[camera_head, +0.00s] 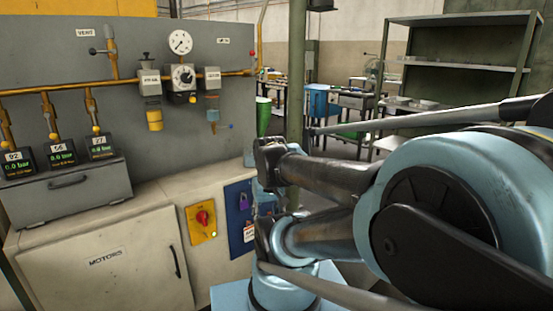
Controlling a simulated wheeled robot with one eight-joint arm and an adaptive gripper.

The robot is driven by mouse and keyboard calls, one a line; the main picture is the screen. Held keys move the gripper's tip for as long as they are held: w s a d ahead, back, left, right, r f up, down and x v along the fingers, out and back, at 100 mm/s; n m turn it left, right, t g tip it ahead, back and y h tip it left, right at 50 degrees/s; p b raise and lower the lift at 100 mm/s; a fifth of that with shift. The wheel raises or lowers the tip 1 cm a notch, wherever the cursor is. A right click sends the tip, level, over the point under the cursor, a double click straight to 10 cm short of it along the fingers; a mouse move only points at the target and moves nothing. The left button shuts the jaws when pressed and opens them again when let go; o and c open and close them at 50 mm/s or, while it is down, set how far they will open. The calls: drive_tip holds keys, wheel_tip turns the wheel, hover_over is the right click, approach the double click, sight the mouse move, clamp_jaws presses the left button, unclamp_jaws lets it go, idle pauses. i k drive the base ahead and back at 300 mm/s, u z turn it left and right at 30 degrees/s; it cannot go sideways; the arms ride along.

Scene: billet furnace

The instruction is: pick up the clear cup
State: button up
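I cannot make out a clear cup for certain in the head view. A small see-through bowl (213,115), amber above and bluish below, hangs under the right-hand regulator on the grey panel. It is too small to tell whether it is a cup. A yellow cup-shaped bowl (154,120) hangs under the left-hand regulator. My folded blue and black arm fills the right foreground. I cannot pick out my gripper's fingers, and nothing held can be seen.
The panel stands over a beige cabinet (105,265) with a sloped box of gauges (65,185) on top. A red rotary switch (203,217) and a blue lock board (240,215) are on the cabinet. A green post (297,70) and metal shelving (460,65) stand behind.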

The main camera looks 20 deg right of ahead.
sight(248, 153)
drive_tip(key=z, duration=1.3)
drive_tip(key=k, duration=1.5)
drive_tip(key=u, duration=0.85)
drive_tip(key=i, duration=1)
drive_tip(key=z, duration=0.05)
